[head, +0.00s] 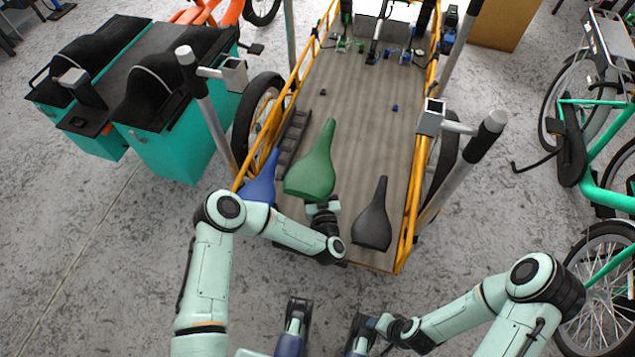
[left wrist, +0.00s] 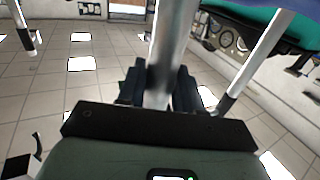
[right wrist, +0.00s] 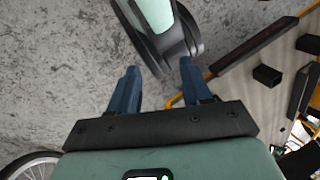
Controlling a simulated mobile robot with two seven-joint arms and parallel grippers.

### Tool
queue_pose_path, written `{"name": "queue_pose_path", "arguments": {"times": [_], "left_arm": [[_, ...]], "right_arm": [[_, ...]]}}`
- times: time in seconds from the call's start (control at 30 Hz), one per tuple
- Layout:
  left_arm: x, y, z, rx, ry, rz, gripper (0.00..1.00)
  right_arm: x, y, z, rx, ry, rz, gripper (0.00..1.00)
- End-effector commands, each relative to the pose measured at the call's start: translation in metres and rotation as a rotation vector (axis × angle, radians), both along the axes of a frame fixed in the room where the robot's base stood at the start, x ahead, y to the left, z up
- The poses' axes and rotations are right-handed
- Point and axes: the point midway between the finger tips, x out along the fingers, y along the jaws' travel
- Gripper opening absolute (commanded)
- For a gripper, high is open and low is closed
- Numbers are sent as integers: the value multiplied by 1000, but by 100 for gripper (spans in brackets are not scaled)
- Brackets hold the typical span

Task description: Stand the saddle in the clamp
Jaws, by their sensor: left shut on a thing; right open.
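A green saddle (head: 313,168) shows over the near half of the bike's cargo bed, nose pointing away. My left gripper (head: 323,210) is at its wide rear end. In the left wrist view it is shut on a silver post (left wrist: 176,45), which appears to be the green saddle's. A blue saddle (head: 260,183) is partly behind my left arm. A black saddle (head: 373,220) lies at the near right of the bed. Grey clamp heads sit on the left stand (head: 235,75) and right stand (head: 430,117). My right gripper (head: 328,325) is open and empty near the bottom edge.
The cargo bed (head: 365,130) has yellow rails and a bare middle. Stand poles rise on both sides of it. A teal double box (head: 165,155) stands at left. A green bike (head: 590,180) is at right. Grey floor is clear in front.

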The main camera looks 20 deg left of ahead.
Motion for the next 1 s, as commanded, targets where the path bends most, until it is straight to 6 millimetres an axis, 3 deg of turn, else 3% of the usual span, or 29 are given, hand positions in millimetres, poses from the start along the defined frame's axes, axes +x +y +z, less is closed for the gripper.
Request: {"name": "queue_pose_path", "arguments": {"times": [1.0], "left_arm": [[1, 0, 29, 0, -7, 0, 0]], "right_arm": [[-26, 11, 26, 32, 72, 29, 48]]}}
